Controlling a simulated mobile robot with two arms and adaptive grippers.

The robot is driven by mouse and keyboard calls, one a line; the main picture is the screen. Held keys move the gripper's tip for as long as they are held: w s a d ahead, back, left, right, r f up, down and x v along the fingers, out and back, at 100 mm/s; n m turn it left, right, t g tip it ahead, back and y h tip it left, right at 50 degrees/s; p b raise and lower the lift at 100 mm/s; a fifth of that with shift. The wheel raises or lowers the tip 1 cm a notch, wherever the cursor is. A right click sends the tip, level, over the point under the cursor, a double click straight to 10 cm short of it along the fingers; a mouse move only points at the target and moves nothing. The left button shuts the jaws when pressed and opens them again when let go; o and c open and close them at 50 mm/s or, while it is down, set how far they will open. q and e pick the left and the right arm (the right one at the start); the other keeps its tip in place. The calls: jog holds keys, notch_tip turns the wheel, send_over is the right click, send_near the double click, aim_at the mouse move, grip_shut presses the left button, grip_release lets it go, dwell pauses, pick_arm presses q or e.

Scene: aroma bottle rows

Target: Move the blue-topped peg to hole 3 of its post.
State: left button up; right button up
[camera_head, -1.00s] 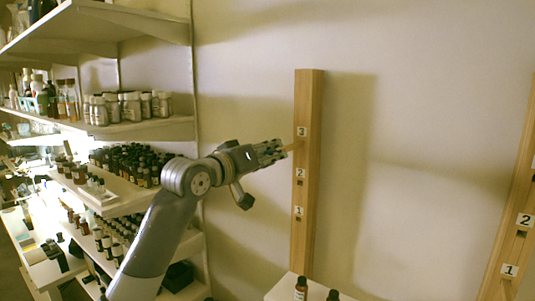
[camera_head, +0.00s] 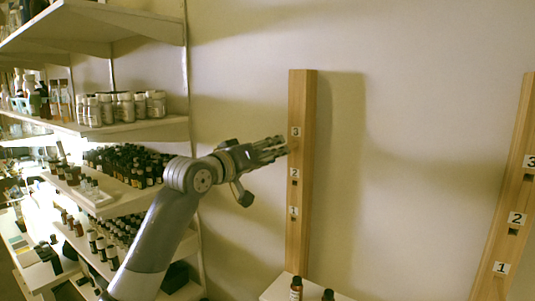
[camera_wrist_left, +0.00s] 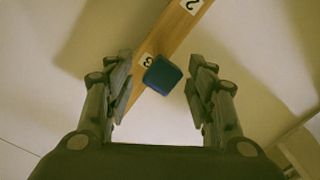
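The left wooden post (camera_head: 299,225) stands against the wall, with labels 1, 2 and 3 going up it. The peg's dark blue top (camera_wrist_left: 162,75) shows in the left wrist view, in front of the post beside label 3. In the head view, a bit of wood-coloured peg (camera_head: 291,144) shows just below label 3, so the peg appears to be at hole 3, which it hides. My left gripper (camera_head: 284,148) points at this spot. In the wrist view its two fingers (camera_wrist_left: 163,88) stand apart on either side of the blue top, with gaps on both sides. My right gripper is not in view.
A second post (camera_head: 502,235) with labels 1, 2 and 3 stands at the right. Shelves (camera_head: 120,130) crowded with bottles are at the left, close to my left arm. A low white surface (camera_head: 275,289) with small dark bottles is below. The wall between the posts is clear.

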pick_arm(q)
jog(key=v, duration=1.2)
